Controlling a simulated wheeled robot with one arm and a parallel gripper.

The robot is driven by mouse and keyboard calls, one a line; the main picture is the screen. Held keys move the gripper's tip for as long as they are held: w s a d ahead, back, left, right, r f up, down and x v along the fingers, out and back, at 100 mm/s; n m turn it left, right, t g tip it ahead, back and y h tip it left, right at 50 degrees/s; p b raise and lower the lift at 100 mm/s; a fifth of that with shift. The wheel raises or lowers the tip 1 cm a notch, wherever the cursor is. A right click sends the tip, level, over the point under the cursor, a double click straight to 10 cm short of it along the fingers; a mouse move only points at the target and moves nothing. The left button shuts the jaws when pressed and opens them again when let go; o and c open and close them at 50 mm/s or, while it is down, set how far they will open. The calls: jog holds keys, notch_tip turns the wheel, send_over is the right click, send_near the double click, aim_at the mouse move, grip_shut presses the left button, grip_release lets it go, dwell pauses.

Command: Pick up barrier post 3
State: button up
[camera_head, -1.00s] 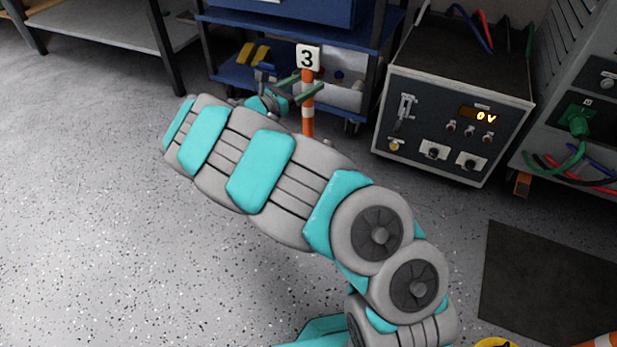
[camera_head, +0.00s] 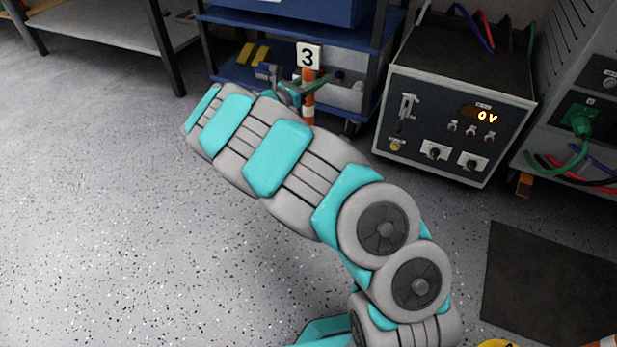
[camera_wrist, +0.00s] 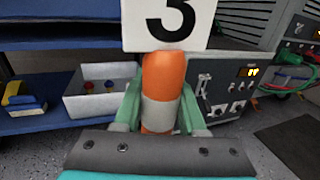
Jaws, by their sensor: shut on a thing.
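Barrier post 3 is an orange and white striped post (camera_head: 308,108) with a white plate marked with a black 3 (camera_head: 308,56) on top. It stands upright in front of the blue shelf cart in the head view. In the wrist view the post (camera_wrist: 160,92) rises between the fingers, with its number plate (camera_wrist: 168,22) above. My gripper (camera_head: 308,88) is shut on the post just below the plate; it also shows in the wrist view (camera_wrist: 160,112) with one green finger on each side. The post's lower end is hidden behind my arm.
A blue shelf cart (camera_head: 235,73) stands close behind the post. A power unit reading 0 V (camera_head: 455,115) is to its right, with a cabinet and cables (camera_head: 580,125) beyond. A dark mat (camera_head: 550,285) lies at lower right. The floor at left is clear.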

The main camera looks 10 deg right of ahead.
grip_shut()
dwell(0.8)
